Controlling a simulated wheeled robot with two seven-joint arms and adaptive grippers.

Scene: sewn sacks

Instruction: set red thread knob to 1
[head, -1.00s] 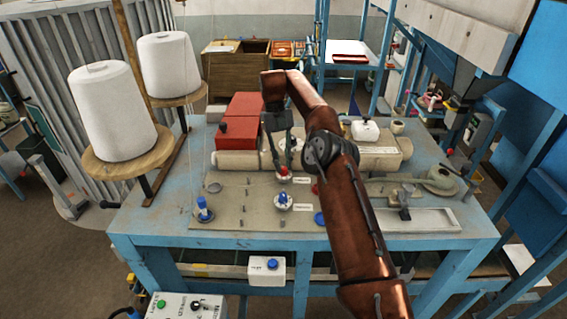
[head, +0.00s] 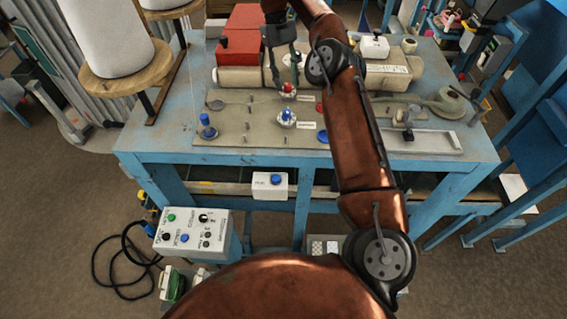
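The red thread knob (head: 289,87) stands on a pale dial on the beige machine plate, with a small white label to its right. The blue knob (head: 287,113) sits on a similar dial just nearer. My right gripper (head: 286,84) points down at the red knob, with its fingers apart on either side of the knob's top. I cannot tell whether either finger touches it. The number the red knob points to is too small to read. My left gripper is not in view.
A blue-capped post (head: 207,126) stands left on the plate. A red box (head: 238,50) and beige cylinder (head: 238,78) lie behind the knobs. White thread cones (head: 110,35) stand at left. A control box (head: 190,230) and a blue-button box (head: 271,185) are at the table's front.

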